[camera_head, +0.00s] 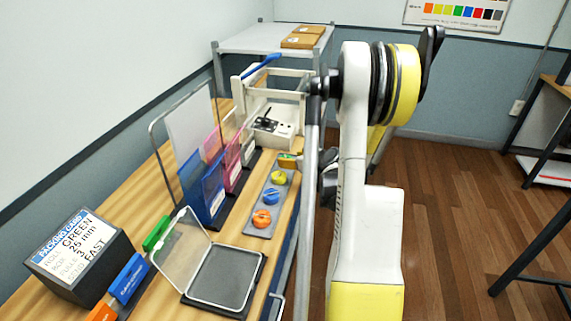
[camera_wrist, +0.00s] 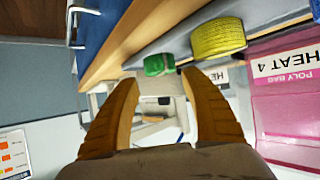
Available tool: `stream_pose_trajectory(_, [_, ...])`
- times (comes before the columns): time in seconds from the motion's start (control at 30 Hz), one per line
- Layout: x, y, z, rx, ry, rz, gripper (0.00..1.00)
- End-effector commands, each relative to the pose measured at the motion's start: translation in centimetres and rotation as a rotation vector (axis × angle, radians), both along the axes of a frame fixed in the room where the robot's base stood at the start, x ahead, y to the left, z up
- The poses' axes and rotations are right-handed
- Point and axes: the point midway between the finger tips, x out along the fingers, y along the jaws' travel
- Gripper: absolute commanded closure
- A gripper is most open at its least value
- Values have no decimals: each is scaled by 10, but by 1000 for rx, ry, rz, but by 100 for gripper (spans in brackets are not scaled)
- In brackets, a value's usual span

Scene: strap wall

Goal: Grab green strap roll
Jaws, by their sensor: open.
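The green strap roll (camera_wrist: 159,64) shows in the wrist view just beyond my fingertips, lined up with the gap between them. My gripper (camera_wrist: 160,80) has its two brownish fingers spread apart with nothing held between them. I cannot tell the exact distance from the fingertips to the roll. In the head view, the green roll (camera_head: 287,156) shows only as a small patch at the far end of the roll row, mostly hidden by my arm and gripper.
A yellow roll (camera_wrist: 218,38) sits close beside the green one. Blue (camera_head: 271,196) and orange (camera_head: 261,218) rolls share the grey strip (camera_head: 262,232). Upright blue (camera_head: 204,190) and pink (camera_head: 232,165) bag holders stand to the left. A white-framed machine (camera_head: 285,128) stands behind.

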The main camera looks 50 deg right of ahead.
Motion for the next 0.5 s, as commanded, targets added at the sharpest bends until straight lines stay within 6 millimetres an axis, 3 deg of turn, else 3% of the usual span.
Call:
stream_pose_trajectory(0.2, [28, -7, -22, 0, 0, 2, 46])
stream_pose_trajectory(0.43, [31, -8, -21, 0, 0, 1, 46])
stream_pose_trajectory(0.47, [31, -8, -21, 0, 0, 1, 48])
stream_pose_trajectory(0.5, [31, -8, -21, 0, 0, 1, 60])
